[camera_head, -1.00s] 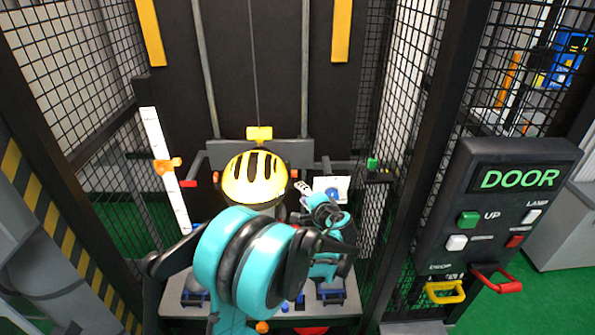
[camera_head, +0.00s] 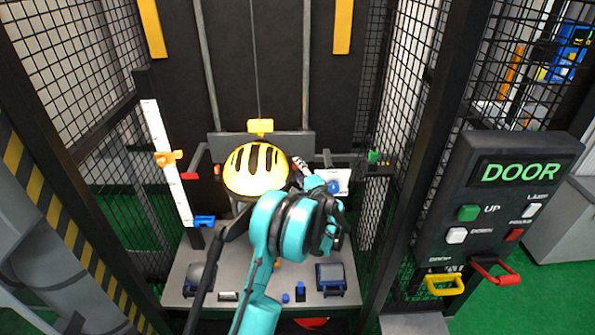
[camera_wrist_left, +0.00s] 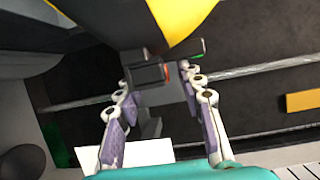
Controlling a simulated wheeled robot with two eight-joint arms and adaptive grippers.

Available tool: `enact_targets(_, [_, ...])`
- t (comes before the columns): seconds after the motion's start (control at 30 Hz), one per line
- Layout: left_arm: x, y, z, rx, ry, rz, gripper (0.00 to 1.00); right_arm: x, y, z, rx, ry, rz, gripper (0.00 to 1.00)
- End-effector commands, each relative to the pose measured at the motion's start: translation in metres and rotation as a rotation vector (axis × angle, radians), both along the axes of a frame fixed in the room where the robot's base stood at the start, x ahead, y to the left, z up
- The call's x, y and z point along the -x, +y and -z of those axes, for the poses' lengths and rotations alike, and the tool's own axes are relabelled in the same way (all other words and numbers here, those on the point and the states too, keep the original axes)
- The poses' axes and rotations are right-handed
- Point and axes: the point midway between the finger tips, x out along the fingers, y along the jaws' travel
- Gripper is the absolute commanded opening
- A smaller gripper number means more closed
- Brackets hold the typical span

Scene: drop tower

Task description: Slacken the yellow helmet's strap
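The yellow helmet (camera_head: 256,170) with dark slots sits upright in the middle of the cage, below a yellow block on a cable. Its yellow and black edge (camera_wrist_left: 185,18) shows at the top of the left wrist view. My left gripper (camera_head: 299,168) is at the helmet's right side, partly hidden by my teal wrist. In the left wrist view its fingers (camera_wrist_left: 160,85) are apart. A dark block (camera_wrist_left: 148,76) with a red patch lies between or just beyond the fingertips, below the helmet; I cannot tell whether they touch it. The strap is not clearly visible. My right gripper is not in view.
A white scale (camera_head: 166,160) with an orange pointer stands left of the helmet. Blue-and-grey blocks and small parts lie on the grey base plate (camera_head: 245,275). Mesh cage walls and posts flank both sides. A DOOR control panel (camera_head: 500,205) is at right.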

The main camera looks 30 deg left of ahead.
Motion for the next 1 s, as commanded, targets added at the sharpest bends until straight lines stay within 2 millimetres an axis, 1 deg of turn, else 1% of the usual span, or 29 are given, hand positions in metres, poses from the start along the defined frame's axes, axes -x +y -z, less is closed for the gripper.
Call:
enact_targets(0.1, [-0.003,0.004,0.000,0.000,0.000,0.000,0.38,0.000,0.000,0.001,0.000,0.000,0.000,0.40])
enact_targets(0.3, [-0.003,0.004,0.000,0.000,0.000,0.001,0.38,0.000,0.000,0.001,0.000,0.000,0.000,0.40])
enact_targets(0.47, [-0.002,0.004,0.000,0.000,0.000,0.001,0.08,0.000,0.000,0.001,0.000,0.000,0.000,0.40])
enact_targets(0.63, [-0.002,0.004,0.000,0.001,0.001,0.001,0.08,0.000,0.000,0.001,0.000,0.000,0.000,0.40])
enact_targets(0.7, [-0.003,0.004,-0.003,0.000,0.000,0.000,0.08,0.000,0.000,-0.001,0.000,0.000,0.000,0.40])
enact_targets(0.77, [-0.003,0.004,-0.010,0.000,0.000,0.000,0.08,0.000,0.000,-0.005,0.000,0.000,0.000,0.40])
enact_targets(0.9, [-0.004,0.004,-0.033,0.000,0.000,0.000,0.08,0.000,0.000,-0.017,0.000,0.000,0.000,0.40])
enact_targets(1.0, [-0.005,0.004,-0.040,0.000,0.000,0.000,0.08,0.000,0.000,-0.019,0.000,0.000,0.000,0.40])
